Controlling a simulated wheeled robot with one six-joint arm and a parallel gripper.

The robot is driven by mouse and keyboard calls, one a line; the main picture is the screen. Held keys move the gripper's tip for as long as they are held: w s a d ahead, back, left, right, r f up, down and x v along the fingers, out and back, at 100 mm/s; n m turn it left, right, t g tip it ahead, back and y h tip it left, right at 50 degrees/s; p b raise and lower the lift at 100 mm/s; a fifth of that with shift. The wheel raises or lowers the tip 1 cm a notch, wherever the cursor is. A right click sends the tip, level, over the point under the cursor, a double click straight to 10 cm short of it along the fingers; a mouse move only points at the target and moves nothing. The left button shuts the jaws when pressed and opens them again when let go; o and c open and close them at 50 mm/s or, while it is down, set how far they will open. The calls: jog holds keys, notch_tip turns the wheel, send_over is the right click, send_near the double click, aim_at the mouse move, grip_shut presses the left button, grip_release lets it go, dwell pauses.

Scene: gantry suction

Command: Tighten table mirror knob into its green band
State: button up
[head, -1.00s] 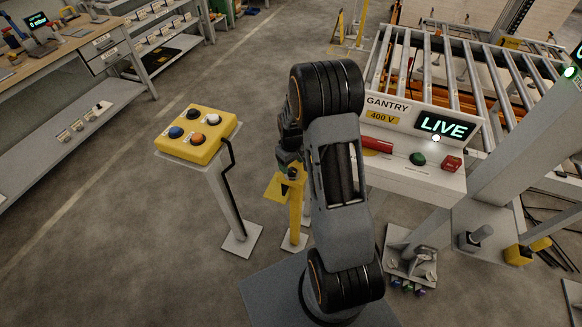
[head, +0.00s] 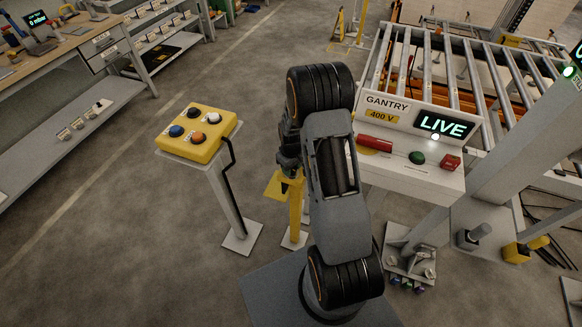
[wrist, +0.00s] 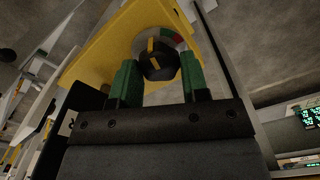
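The knob (wrist: 158,60) is black with a yellow pointer line and sits on a yellow panel (wrist: 100,45) in the wrist view. A dial ring (wrist: 177,37) with a red part and a green part shows behind its upper right side. My gripper (wrist: 161,74) has green fingers, one on each side of the knob. I see no clear gap between the fingertips and the knob, so it looks held. In the head view my arm hides the knob; my gripper (head: 289,168) shows partly above a yellow post (head: 296,210).
A yellow button box (head: 197,134) on a stand is to the left. A gantry console (head: 410,165) reading LIVE, with a roller conveyor (head: 450,60) behind it, is to the right. A workbench (head: 70,50) stands at the far left. Open floor lies between bench and box.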

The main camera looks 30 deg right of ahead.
jog(key=c, duration=0.4)
jog(key=shift+f+m+b, duration=0.25)
jog(key=shift+m+b, duration=0.35)
jog(key=shift+b, duration=0.25)
jog(key=shift+m+b, duration=0.6)
jog(key=shift+d+r+m+b, duration=0.1)
jog(key=shift+r+m+b, duration=0.15)
jog(key=shift+m+b, duration=0.75)
jog(key=shift+m+p, duration=0.4)
jog(key=o, duration=0.9)
notch_tip(320, 180, up, 14)
jog(key=shift+f+b, duration=0.1)
jog(key=shift+b, duration=0.7)
